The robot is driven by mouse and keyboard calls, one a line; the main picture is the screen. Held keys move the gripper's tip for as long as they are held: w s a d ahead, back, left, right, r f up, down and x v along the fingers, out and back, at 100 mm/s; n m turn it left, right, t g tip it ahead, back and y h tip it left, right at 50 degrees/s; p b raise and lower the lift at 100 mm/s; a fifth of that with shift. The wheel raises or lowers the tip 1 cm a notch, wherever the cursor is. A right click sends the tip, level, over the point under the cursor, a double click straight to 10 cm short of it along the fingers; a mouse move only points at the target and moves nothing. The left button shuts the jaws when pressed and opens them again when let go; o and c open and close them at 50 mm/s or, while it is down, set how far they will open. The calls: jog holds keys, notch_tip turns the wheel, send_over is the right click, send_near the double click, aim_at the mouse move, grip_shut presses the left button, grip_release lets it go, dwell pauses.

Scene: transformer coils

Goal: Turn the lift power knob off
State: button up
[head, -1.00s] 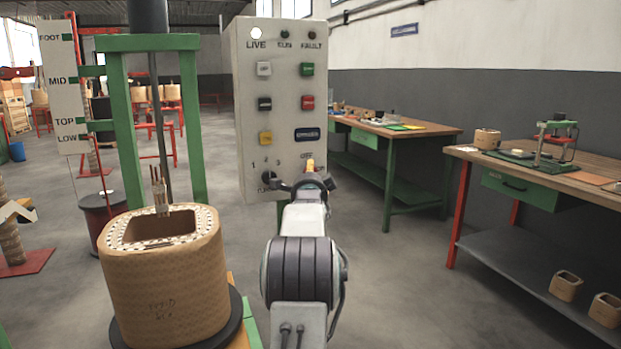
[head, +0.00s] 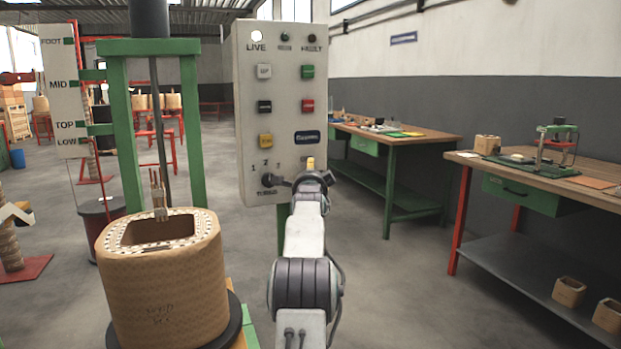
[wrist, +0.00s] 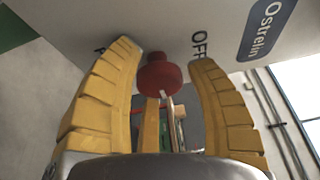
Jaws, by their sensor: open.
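The lift power knob (wrist: 160,75) is red and round and stands out from the panel face in the wrist view. A small pale mark shows on its rim. The word OFF is printed to its right, and part of another label shows to its left. In the head view my gripper (head: 312,178) is at the lower right of the grey control panel (head: 290,120) and hides the knob there.
A dark selector (head: 268,180) marked 1, 2, 3 sits close left of my gripper, with coloured buttons above. A wound coil (head: 165,285) stands at the left by a green frame (head: 192,130). Workbenches (head: 545,185) line the right side; the floor between is clear.

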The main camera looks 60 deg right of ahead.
jog(key=shift+o, duration=0.3)
jog(key=c, duration=1)
